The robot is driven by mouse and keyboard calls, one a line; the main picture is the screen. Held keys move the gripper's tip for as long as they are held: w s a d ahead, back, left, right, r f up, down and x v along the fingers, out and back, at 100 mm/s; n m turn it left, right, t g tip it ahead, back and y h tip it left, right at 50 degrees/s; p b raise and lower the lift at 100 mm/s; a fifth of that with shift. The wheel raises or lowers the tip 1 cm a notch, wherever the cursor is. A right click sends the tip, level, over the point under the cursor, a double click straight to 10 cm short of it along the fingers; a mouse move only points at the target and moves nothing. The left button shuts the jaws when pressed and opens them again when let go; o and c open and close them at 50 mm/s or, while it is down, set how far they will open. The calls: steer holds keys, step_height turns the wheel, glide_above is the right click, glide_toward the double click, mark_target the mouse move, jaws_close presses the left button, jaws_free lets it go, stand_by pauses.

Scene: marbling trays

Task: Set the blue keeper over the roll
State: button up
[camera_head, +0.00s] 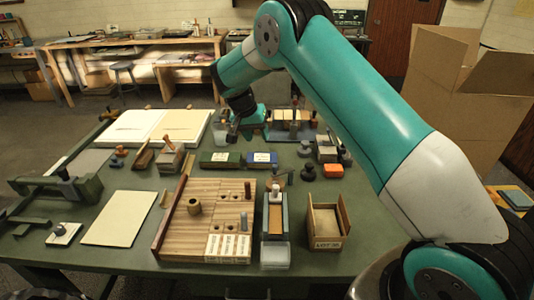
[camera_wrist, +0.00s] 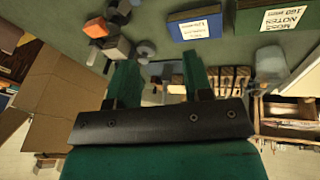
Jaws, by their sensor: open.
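My gripper (camera_head: 243,130) hangs over the back of the green table, left of centre. In the wrist view its two teal fingers (camera_wrist: 158,80) stand wide apart with nothing held between them. A slatted wooden board (camera_head: 178,238) lies at the table's front middle. I cannot tell for certain which piece is the blue keeper or which is the roll. My gripper is well behind the board and touches none of these pieces.
An orange block (camera_head: 333,171) sits at right. A pale sheet (camera_head: 119,218) lies left.

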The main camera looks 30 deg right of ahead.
steer(key=s+d+r+m+y+p, duration=0.1)
steer(key=s+d+r+y+p, duration=0.2)
steer(key=d+r+p, duration=0.15)
steer(key=y+p, duration=0.1)
steer(key=p, duration=0.3)
glide_toward(275, 167)
steer(key=shift+m, duration=0.3)
steer(key=f, duration=0.7)
steer(key=w+f, duration=0.1)
steer(key=f, duration=0.2)
steer(key=shift+d+f, duration=0.15)
steer(key=shift+f, duration=0.05)
